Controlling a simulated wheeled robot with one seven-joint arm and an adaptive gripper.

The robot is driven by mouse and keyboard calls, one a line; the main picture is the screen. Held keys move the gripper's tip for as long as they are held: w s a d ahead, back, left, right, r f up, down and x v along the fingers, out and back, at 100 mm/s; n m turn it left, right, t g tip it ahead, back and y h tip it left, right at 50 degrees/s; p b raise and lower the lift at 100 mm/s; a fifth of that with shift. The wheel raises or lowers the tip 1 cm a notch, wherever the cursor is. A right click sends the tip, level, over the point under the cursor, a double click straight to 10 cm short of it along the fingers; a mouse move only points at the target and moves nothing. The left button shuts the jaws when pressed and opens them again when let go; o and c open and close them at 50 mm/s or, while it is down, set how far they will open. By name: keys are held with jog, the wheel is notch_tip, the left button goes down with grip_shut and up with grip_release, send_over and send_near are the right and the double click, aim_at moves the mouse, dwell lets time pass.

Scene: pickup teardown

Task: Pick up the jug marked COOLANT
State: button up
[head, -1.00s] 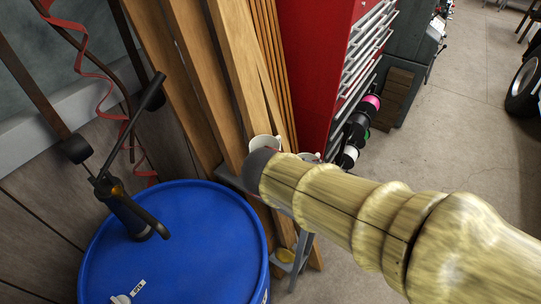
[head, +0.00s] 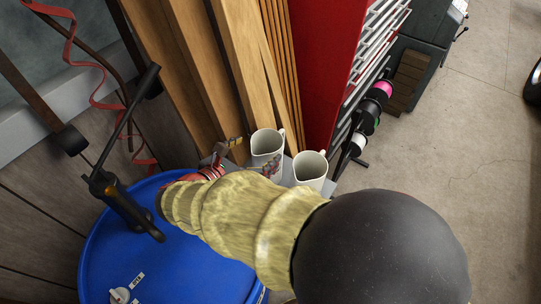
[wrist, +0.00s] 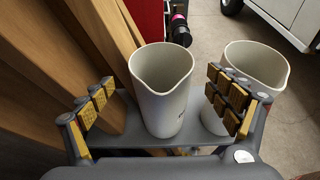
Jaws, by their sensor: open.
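Two white jugs stand upright side by side on a small grey stand. The left jug (head: 266,146) and the right jug (head: 310,168) are open at the top in the head view. In the wrist view, the left jug (wrist: 162,92) appears between the open fingers of my gripper (wrist: 163,98), with its spout towards me. The right jug (wrist: 258,62) is partly behind the right finger. Dark lettering low on the left jug is too small and cut off to read, so I cannot tell which is COOLANT. In the head view my arm partly hides my gripper (head: 225,155).
Wooden boards (head: 240,70) lean close behind the jugs. A red cabinet (head: 325,60) and a rack of spools (head: 368,115) stand to the right. A blue drum (head: 190,270) with a black pump (head: 125,205) is at left. Open floor lies at right.

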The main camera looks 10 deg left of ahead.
aim_at(276, 139)
jog(key=b+x, duration=0.2)
jog(key=x, duration=0.4)
jog(key=shift+w+d, duration=0.2)
jog(key=shift+d, duration=0.05)
jog(key=shift+c, duration=0.7)
jog(key=c, duration=1.5)
jog(key=shift+c, duration=0.6)
